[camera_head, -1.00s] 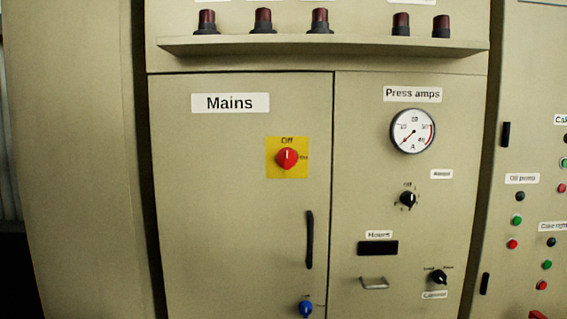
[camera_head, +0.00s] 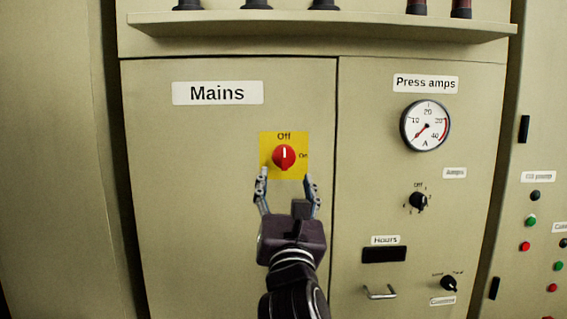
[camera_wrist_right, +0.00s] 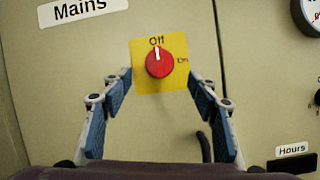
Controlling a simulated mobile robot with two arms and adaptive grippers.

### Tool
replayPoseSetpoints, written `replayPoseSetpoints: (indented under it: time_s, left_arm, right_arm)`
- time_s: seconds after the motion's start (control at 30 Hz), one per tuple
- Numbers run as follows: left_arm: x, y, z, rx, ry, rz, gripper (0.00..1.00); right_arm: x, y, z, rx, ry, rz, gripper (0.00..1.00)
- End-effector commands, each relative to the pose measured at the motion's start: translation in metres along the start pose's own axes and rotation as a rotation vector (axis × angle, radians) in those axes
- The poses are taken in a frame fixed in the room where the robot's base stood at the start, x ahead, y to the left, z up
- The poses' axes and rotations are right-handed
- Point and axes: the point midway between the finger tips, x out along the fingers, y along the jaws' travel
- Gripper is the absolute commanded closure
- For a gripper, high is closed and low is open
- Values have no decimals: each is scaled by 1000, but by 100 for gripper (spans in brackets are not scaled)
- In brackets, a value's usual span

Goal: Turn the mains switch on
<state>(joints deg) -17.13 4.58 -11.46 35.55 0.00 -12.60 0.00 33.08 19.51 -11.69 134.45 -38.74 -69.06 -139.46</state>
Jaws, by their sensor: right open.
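The mains switch (camera_head: 284,157) is a red rotary knob on a yellow plate (camera_head: 301,137) below the "Mains" label (camera_head: 217,93). Its white mark points up at "Off"; "On" is printed to its right. My right gripper (camera_head: 287,173) is open, its fingertips just below and to either side of the knob in the head view. In the right wrist view the knob (camera_wrist_right: 160,62) sits centred ahead, between and beyond the two open fingers (camera_wrist_right: 160,83). The fingers appear apart from the knob. My left gripper is not in view.
A shelf edge (camera_head: 320,28) juts out above the panel door. To the right are the press amps gauge (camera_head: 426,125), a black selector knob (camera_head: 418,201), the hours display (camera_head: 384,254) and a small handle (camera_head: 379,292). The panel around the switch is flat and clear.

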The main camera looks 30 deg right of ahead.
Motion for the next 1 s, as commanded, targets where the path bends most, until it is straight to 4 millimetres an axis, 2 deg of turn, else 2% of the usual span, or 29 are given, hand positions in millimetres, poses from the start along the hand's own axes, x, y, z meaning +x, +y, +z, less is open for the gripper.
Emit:
replayPoseSetpoints:
  time_s: [0.2, 0.4, 0.77, 1.0]
  left_arm:
    - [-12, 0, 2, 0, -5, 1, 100]
    - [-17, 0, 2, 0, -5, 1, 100]
    - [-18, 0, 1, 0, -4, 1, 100]
    - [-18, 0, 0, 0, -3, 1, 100]
  right_arm:
    - [38, 0, 2, 1, 2, -3, 45]
    - [61, 0, 0, 3, 3, -2, 45]
    - [67, 0, -2, 3, 3, 0, 45]
    - [67, 0, -2, 3, 3, 0, 71]
